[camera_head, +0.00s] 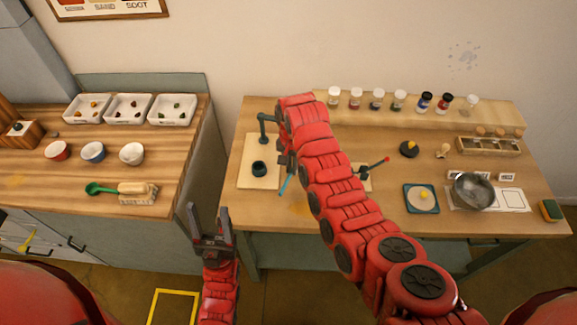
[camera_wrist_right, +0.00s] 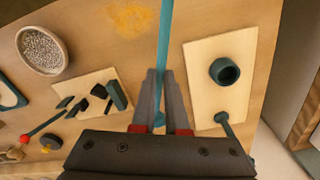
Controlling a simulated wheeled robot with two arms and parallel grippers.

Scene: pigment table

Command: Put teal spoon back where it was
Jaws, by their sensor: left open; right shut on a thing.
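My right gripper (camera_wrist_right: 165,85) is shut on the teal spoon (camera_wrist_right: 165,40), a thin teal shaft running between the fingers and out of the top of the right wrist view. In the head view the spoon (camera_head: 285,185) shows beside my right arm, which hides most of that gripper. To its left is a pale board (camera_head: 250,180) with a short teal cup (camera_head: 259,168) and a teal post (camera_head: 263,127); the board (camera_wrist_right: 200,95) and cup (camera_wrist_right: 224,71) also show in the wrist view. My left gripper (camera_head: 211,212) is open and empty, over the gap between counter and table.
A second pale board (camera_wrist_right: 100,82) holds dark teal pieces, near a red-tipped rod (camera_wrist_right: 32,133). Several jars (camera_head: 377,98) line the back shelf. A metal bowl (camera_head: 473,190) stands at right. The left counter holds white trays (camera_head: 128,117), small bowls and a green scoop (camera_head: 97,188).

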